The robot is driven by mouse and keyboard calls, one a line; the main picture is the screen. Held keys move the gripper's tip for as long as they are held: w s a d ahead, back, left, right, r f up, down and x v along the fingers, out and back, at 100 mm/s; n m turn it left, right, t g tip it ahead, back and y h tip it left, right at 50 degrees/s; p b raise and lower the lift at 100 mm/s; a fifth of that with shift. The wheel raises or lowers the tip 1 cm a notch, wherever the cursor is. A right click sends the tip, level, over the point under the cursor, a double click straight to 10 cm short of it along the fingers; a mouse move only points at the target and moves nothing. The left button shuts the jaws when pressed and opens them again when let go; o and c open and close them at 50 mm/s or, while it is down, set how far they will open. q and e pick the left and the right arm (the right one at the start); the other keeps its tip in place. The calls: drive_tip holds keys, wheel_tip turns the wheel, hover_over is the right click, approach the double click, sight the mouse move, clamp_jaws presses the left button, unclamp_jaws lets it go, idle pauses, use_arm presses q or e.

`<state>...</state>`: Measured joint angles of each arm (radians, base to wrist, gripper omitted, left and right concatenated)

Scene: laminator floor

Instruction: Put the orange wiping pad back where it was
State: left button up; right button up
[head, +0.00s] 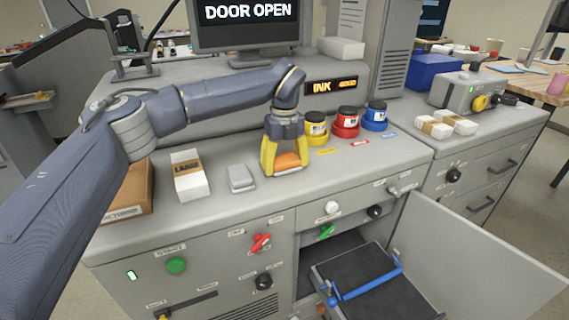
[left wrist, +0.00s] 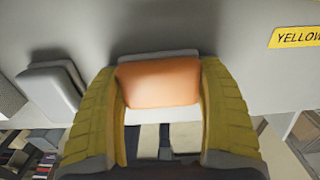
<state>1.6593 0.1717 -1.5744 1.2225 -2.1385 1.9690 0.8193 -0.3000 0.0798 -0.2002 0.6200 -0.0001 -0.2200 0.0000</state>
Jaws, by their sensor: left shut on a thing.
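The orange wiping pad (head: 287,162) is between the yellow fingers of my left gripper (head: 283,168), at the counter top in front of the ink pots. In the left wrist view the pad (left wrist: 158,82) fills the gap between both fingers of the left gripper (left wrist: 160,105), which is shut on it. A grey edge shows around the pad there. I cannot tell whether the pad touches the counter. A grey block (head: 240,177) lies just left of the gripper; it also shows in the left wrist view (left wrist: 50,92). My right gripper is in neither view.
Yellow (head: 316,129), red (head: 346,121) and blue (head: 375,115) ink pots stand behind and right of the gripper. A white box (head: 188,175) and a brown box (head: 132,188) stand left. Below, a cabinet door (head: 475,255) hangs open beside a pulled-out tray (head: 375,298).

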sight(284, 159)
use_arm(q)
drive_tip(key=shift+f, duration=0.15)
drive_tip(key=o, duration=1.1)
drive_tip(key=shift+o, duration=0.2)
wheel_tip(284, 159, up, 12)
